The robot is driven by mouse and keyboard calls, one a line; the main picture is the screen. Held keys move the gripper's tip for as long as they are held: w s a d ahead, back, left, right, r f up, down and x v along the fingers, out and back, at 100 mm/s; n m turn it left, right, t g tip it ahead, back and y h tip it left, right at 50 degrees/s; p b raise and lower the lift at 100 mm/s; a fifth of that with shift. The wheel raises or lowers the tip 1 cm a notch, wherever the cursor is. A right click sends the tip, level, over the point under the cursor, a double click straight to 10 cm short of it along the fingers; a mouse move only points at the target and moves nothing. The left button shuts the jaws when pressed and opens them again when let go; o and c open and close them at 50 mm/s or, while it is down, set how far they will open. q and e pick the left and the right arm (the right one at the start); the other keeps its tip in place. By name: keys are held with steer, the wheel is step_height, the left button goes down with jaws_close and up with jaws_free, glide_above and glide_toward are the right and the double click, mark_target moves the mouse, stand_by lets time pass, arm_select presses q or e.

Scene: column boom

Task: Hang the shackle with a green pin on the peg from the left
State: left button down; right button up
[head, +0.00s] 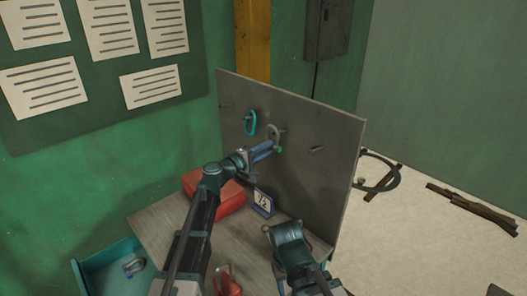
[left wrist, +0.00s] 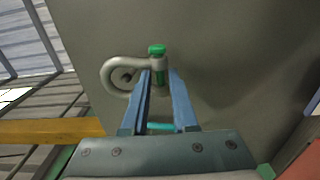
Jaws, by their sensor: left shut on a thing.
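The grey shackle with a green pin (head: 273,132) is up at the pegboard (head: 300,185). My left gripper (head: 265,152) is shut on it at the pin end. In the left wrist view the shackle (left wrist: 112,68) has its bow to the left of the fingers (left wrist: 162,92), and its green pin head sticks out beyond them. A dark peg end (left wrist: 127,75) shows inside the bow; whether it touches is unclear. My right gripper (head: 286,236) is low over the bench, its fingers not clearly seen.
A teal shackle-like ring (head: 250,122) hangs on the board left of the held shackle. A bare peg (head: 317,149) stands to its right. A red box (head: 205,192) and number card (head: 262,202) are on the bench (head: 160,222). An open drawer (head: 98,272) holds another shackle (head: 133,266).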

mark_target(274, 147)
arm_select(q)
steer(key=shift+w+d+f+b, duration=0.2)
steer(key=shift+w+d+f, duration=0.05)
steer(key=shift+w+d, duration=0.4)
steer(key=shift+w+d+f+b, duration=0.2)
steer(key=shift+w+d, duration=0.35)
steer(key=shift+d, duration=0.05)
steer(key=shift+w+d+f+b, duration=0.35)
steer(key=shift+f+b, duration=0.05)
steer(key=c, duration=0.6)
jaws_free()
steer(key=shift+s, duration=0.1)
steer(key=v, duration=1.3)
steer(key=shift+s+a, duration=0.2)
steer(key=shift+a, duration=0.05)
